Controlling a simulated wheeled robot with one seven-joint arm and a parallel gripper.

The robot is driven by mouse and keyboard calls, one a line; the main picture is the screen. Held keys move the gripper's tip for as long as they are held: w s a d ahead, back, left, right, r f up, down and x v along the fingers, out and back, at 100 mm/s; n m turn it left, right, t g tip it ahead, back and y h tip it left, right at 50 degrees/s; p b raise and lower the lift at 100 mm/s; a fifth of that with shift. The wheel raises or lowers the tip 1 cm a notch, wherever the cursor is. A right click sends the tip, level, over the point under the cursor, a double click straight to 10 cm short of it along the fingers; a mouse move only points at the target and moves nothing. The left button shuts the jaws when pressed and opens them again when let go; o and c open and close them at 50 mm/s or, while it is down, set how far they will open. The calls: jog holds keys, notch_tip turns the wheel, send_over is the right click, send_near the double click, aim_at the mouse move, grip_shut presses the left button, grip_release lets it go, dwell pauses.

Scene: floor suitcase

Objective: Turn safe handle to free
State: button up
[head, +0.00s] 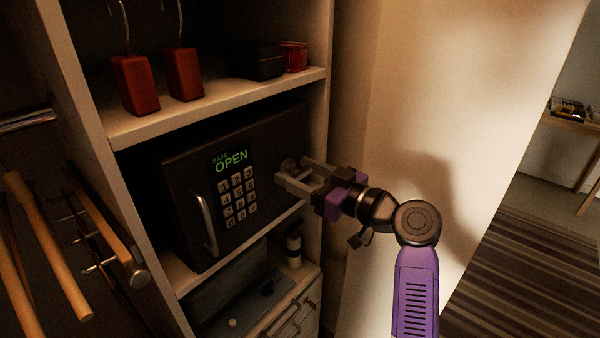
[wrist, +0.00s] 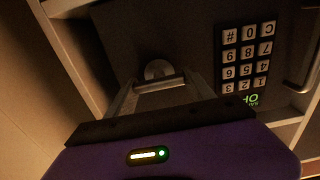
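The dark safe (head: 178,189) stands on a shelf in the closet, its front facing me. Its small panel (head: 231,161) reads "SAFE OPEN" in green. The safe handle (head: 289,165) is a round light metal knob with a bar, at the right of the front; it also shows in the wrist view (wrist: 158,70). My gripper (head: 292,176) is at this handle, its fingers apart on either side of the bar. In the wrist view the fingers (wrist: 162,92) reach close to the bar's ends; I cannot tell whether they press on it.
A keypad (head: 240,197) and a curved pull bar (head: 204,223) are left of the handle on the safe front. Red hanging blocks (head: 136,84) and small boxes are on the shelf above. Wooden hangers (head: 48,246) hang at left. The closet's side wall is close on the right.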

jog(key=c, duration=0.7)
jog(key=shift+m, duration=0.3)
jog(key=m, duration=0.3)
jog(key=m+p, duration=0.1)
jog(key=m, duration=0.4)
jog(key=shift+w+d, duration=0.1)
jog(key=shift+w, duration=0.05)
jog(key=m+p, duration=0.2)
jog(key=m, duration=0.2)
jog(key=shift+m, duration=0.3)
jog(key=shift+d+f+m+p, duration=0.15)
jog(key=shift+m+p, duration=0.7)
jog(key=shift+m, duration=1.05)
